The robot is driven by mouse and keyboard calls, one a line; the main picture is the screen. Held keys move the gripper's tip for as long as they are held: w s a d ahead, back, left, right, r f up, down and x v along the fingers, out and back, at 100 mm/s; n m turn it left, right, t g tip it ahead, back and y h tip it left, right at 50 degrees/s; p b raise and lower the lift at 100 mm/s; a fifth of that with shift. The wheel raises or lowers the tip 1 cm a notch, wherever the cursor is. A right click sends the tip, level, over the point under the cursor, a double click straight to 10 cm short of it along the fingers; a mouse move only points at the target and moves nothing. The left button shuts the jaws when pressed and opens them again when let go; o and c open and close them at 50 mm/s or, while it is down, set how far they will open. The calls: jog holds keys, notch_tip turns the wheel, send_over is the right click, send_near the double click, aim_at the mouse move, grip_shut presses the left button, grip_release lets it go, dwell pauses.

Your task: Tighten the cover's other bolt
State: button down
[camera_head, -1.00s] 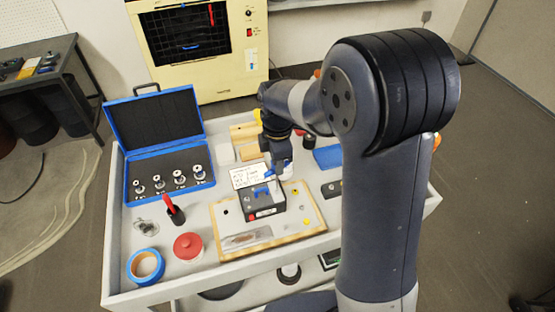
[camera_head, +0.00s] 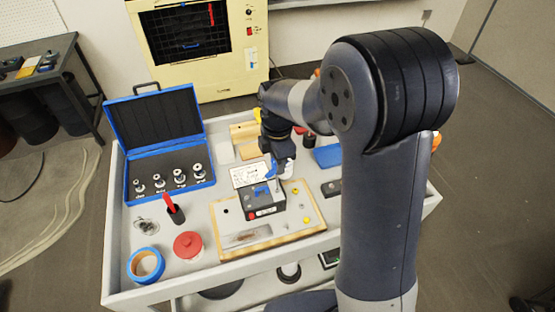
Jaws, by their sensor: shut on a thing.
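A black box-shaped unit (camera_head: 264,208) with a dark cover and a red button on its front sits on a wooden board (camera_head: 292,228). A small blue part (camera_head: 262,189) shows on top of the unit. My gripper (camera_head: 279,168) points down at the back right edge of the unit. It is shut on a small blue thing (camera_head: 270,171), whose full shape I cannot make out. The cover's bolts are too small to tell apart, and whether the held thing touches one is unclear.
A white card (camera_head: 248,174) with writing stands behind the unit. An open blue case (camera_head: 160,150) with several round metal pieces is at left. A red-handled tool (camera_head: 172,208), a red-lidded tub (camera_head: 187,245) and blue tape (camera_head: 146,265) stand on the grey cart (camera_head: 118,230).

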jog(key=shift+f+b, duration=0.3)
jog(key=shift+f, duration=0.2)
dwell(1.4)
jog(key=m, duration=0.9)
jog(key=shift+m, duration=0.4)
jog(key=m, duration=0.5)
jog(key=shift+s+m+p, duration=0.1)
jog(key=shift+m+p, duration=0.2)
jog(key=m, duration=0.4)
jog(key=shift+a+m, duration=0.1)
jog(key=shift+m, duration=0.3)
jog(key=m, duration=0.5)
jog(key=shift+m, duration=0.4)
jog(key=m, duration=0.6)
